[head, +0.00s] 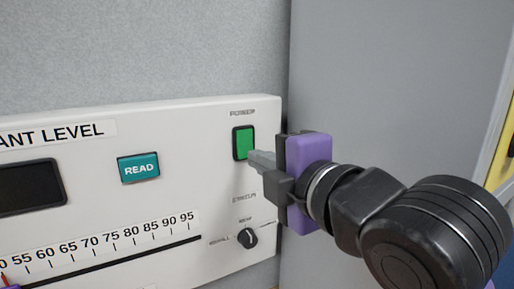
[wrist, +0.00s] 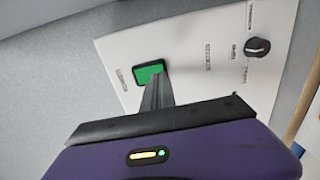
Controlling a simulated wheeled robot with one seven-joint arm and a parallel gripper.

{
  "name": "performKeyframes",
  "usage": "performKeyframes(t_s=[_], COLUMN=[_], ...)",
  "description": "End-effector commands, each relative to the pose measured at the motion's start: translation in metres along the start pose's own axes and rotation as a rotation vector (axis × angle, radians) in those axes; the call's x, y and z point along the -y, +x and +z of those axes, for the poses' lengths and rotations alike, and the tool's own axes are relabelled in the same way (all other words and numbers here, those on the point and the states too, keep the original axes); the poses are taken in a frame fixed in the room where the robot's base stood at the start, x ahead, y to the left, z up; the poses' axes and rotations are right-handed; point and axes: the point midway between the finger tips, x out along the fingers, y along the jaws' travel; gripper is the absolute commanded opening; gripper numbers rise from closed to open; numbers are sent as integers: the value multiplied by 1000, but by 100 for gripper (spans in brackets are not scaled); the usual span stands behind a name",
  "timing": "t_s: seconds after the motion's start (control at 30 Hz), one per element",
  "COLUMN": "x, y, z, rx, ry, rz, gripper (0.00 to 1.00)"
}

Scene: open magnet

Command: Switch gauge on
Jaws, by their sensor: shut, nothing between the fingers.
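The gauge is a white panel (head: 190,225) labelled "ANT LEVEL" in the head view, with part of the label cut off. Its green power switch (head: 243,143) sits in a black frame under the word "POWER" at the upper right; it also shows in the wrist view (wrist: 149,73). The gauge's dark display (head: 30,186) is blank. My gripper (head: 252,158) is shut and empty. Its fingertips are at the lower right edge of the green switch; I cannot tell whether they touch it. The fingers cover a little of the switch in the wrist view.
A teal READ button (head: 140,168) is left of the switch. A black knob (head: 247,238) is below it, also in the wrist view (wrist: 257,46). A number scale (head: 110,245) runs along the lower panel. A grey wall surface (head: 390,80) stands to the right.

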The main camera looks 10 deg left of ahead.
Motion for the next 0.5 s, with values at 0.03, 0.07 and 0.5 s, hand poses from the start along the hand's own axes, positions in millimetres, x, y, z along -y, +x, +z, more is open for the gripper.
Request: performKeyframes(t_s=[0.03,0.07,0.5], x=[-2,-2,0], y=[6,9,20], z=[0,0,0], rx=[-1,-1,0], ry=[1,1,0], rz=[-2,-2,0], gripper=[0,0,0])
